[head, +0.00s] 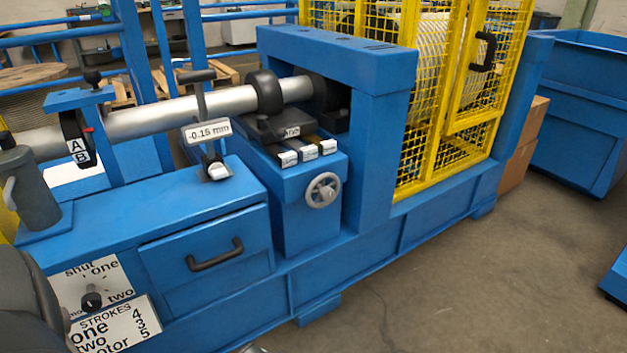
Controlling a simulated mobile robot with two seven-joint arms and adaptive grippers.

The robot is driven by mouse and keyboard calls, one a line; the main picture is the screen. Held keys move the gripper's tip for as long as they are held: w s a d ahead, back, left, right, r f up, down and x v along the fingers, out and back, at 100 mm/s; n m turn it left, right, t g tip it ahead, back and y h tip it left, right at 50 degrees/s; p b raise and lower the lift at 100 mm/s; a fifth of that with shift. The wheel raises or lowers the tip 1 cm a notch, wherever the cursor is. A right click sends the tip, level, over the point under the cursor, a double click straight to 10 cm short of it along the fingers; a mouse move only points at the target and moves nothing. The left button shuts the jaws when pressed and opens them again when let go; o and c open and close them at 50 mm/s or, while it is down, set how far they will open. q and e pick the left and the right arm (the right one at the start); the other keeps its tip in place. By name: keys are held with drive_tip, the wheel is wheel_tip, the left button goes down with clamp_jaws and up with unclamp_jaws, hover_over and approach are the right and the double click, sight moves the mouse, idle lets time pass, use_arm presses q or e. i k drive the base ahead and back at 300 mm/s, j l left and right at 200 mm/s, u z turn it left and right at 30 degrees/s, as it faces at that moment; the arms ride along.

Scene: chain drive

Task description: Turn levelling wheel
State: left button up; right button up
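The levelling wheel (323,190) is a small grey spoked handwheel on the front of a blue block, below three pale-ended keys or bars (306,152). It faces me and nothing touches it. A display (207,131) on a stand to its upper left reads -0.15 mm. A silver shaft (160,114) runs across behind the display into a dark round collar (264,92). Neither of my grippers can be made out. A dark rounded shape at the lower left edge looks like part of my arm.
A drawer with a black handle (215,255) is left of the wheel. A selector knob (91,301) and a STROKES plate (113,327) are at the lower left. A yellow mesh cage (412,145) stands to the right. The floor in front at right is clear.

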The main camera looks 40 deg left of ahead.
sight(328, 195)
drive_tip(key=u, duration=1)
